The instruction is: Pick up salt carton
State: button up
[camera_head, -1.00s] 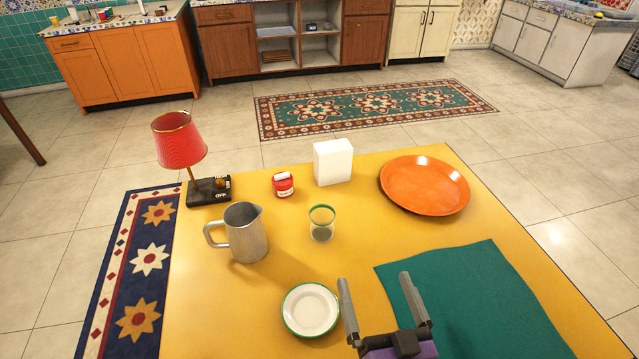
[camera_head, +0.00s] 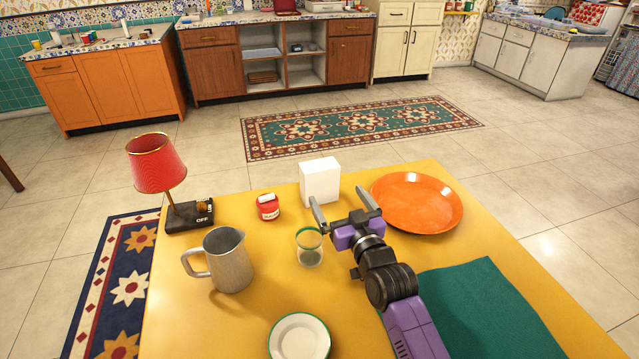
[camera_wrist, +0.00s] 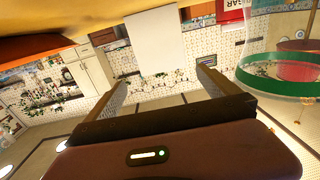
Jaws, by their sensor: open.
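The salt carton appears to be the plain white upright box (camera_head: 320,181) at the far side of the yellow table; no label shows. In the wrist view the same white box (camera_wrist: 155,42) hangs upside down at top centre. My gripper (camera_head: 337,194) is open and empty, its fingers reaching toward the near face of the box. In the wrist view the open fingers (camera_wrist: 161,77) lie to either side of the box's line, with the box beyond the tips. I cannot tell the exact gap.
A green-rimmed glass (camera_head: 309,248) stands close left of my gripper. A red sugar tin (camera_head: 268,207) is left of the box, an orange plate (camera_head: 416,203) right. A metal pitcher (camera_head: 228,262), red lamp (camera_head: 157,165), white plate (camera_head: 299,339) and green cloth (camera_head: 490,310) also lie about.

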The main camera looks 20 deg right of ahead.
aim_at(323, 177)
jog(key=w, duration=0.2)
jog(key=w+b, duration=0.1)
jog(key=w, duration=0.2)
jog(key=shift+w+a+b, duration=0.25)
jog(key=shift+w+b, duration=0.05)
jog(key=shift+w, duration=0.1)
jog(key=w+b, duration=0.2)
jog(key=w, duration=0.1)
jog(key=w+b, duration=0.1)
jog(key=shift+w+a, duration=0.15)
jog(key=shift+a, duration=0.15)
jog(key=shift+w+r, duration=0.15)
jog(key=shift+w, duration=0.45)
jog(key=c, duration=1.8)
jog(key=shift+r, duration=0.2)
